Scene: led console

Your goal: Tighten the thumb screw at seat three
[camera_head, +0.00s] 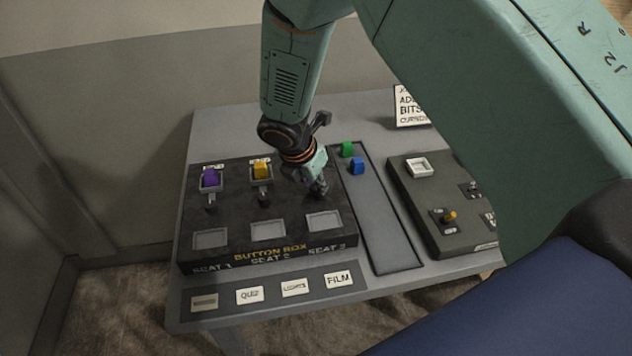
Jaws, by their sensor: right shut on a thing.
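The dark button box (285,236) lies on the table with its seat 1, seat 2 and seat 3 labels along the front. My right gripper (318,188) points down over the seat 3 column, shut at the place of the thumb screw, which its fingers hide. Small dark thumb screws show at seat one (211,207) and seat two (264,199). A purple button (210,178) sits behind the seat one screw and a yellow button (261,169) behind the seat two screw. My left gripper is not in view.
A grey tray (385,235) right of the box holds a green block (347,149) and a blue block (357,166) at its far end. A second console (430,205) with switches stands further right. Label cards, including a FILM card (338,280), lie in front. My right arm hides the back right.

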